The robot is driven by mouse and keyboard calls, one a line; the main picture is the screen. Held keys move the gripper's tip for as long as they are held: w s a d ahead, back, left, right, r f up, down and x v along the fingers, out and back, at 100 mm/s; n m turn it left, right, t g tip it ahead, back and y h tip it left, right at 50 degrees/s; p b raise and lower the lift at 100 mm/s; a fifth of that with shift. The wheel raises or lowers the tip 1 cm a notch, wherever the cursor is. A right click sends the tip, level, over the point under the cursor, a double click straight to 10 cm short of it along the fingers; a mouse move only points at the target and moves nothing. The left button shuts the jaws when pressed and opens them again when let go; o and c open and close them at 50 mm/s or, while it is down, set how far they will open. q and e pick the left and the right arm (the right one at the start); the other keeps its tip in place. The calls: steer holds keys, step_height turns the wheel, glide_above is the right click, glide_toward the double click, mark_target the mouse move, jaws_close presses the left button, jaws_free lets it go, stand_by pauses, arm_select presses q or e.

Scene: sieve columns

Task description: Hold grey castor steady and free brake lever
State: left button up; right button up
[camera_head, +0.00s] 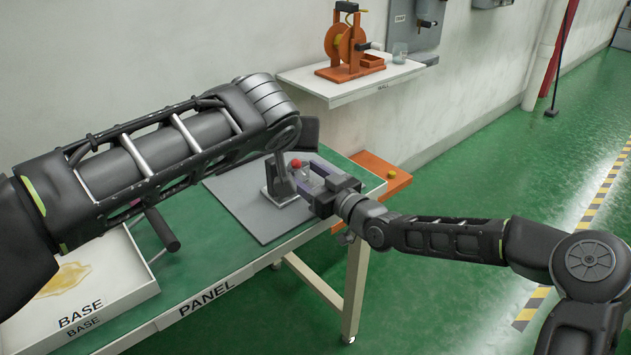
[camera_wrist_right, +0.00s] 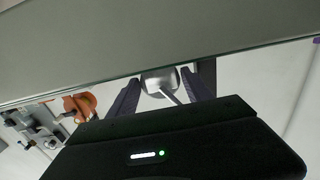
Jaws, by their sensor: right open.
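A grey metal part (camera_head: 279,192), which looks like the castor, stands on the grey mat on the bench, partly hidden by my left arm. A small red knob (camera_head: 296,163) shows just above it; I cannot tell if it is on the brake lever. My right gripper (camera_head: 309,178) is open, its purple fingers pointing at the grey part. In the right wrist view its fingers lie either side of a rounded grey piece (camera_wrist_right: 158,80) with a thin pale rod; contact is unclear. My left arm crosses the bench; its fingertips cannot be made out.
The grey mat (camera_head: 232,192) lies on the green bench (camera_head: 209,269). A white tray marked BASE (camera_head: 117,287) holds a yellowish puddle at the left. An orange block (camera_head: 378,172) sits at the bench's far right. A wall shelf (camera_head: 336,88) carries an orange reel. Green floor is open right.

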steer(key=shift+x, duration=1.2)
jaws_close()
stand_by(0.4)
